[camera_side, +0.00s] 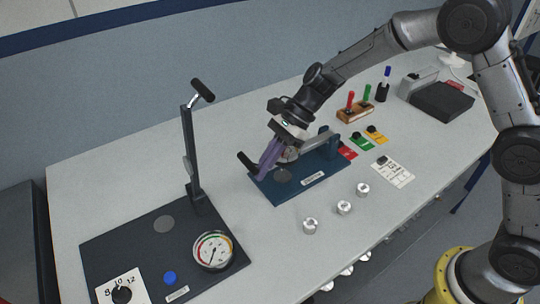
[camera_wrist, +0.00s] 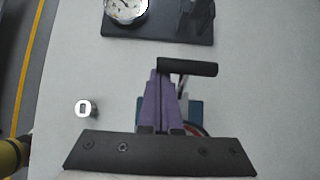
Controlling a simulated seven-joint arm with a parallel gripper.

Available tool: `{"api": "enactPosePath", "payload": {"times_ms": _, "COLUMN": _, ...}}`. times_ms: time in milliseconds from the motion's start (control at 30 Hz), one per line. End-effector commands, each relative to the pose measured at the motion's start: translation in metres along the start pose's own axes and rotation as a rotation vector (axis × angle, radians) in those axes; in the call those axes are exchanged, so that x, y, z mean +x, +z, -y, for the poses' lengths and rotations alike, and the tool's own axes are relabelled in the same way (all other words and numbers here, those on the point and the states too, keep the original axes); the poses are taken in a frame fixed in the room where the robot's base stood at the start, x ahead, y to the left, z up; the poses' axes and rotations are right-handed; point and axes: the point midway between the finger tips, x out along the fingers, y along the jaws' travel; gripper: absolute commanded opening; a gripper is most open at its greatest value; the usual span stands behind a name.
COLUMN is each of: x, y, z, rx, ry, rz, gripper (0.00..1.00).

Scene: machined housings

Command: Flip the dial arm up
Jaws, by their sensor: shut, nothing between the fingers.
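My gripper (camera_side: 262,174) has purple fingers, shut and empty, over the blue fixture (camera_side: 325,178). In the wrist view the fingers (camera_wrist: 158,78) point away from the camera, with the tips beside a black bar handle (camera_wrist: 190,68). This handle (camera_side: 247,162) also shows at the fixture's left end in the side view, just left of the fingers. I take it to be the end of the dial arm; the rest of the arm is mostly hidden by my gripper. I cannot tell whether the fingers touch it. Part of a round, red-edged dial (camera_wrist: 196,130) shows behind my gripper in the wrist view.
A dark plate (camera_side: 120,248) at the front left carries a gauge (camera_side: 213,250) and a tall post (camera_side: 190,150) with a black handle. Colored tags and a marker block (camera_side: 354,114) lie behind.

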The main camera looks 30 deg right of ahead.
Motion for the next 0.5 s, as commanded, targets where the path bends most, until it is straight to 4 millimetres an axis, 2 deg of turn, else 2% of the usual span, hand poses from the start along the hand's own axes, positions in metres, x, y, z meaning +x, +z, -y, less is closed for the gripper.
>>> {"api": "enactPosePath", "payload": {"times_ms": 500, "x": -0.0021, "y": 0.0017, "z": 0.0002, "rx": 0.0, "ry": -0.001, "rz": 0.015, "gripper": 0.0}}
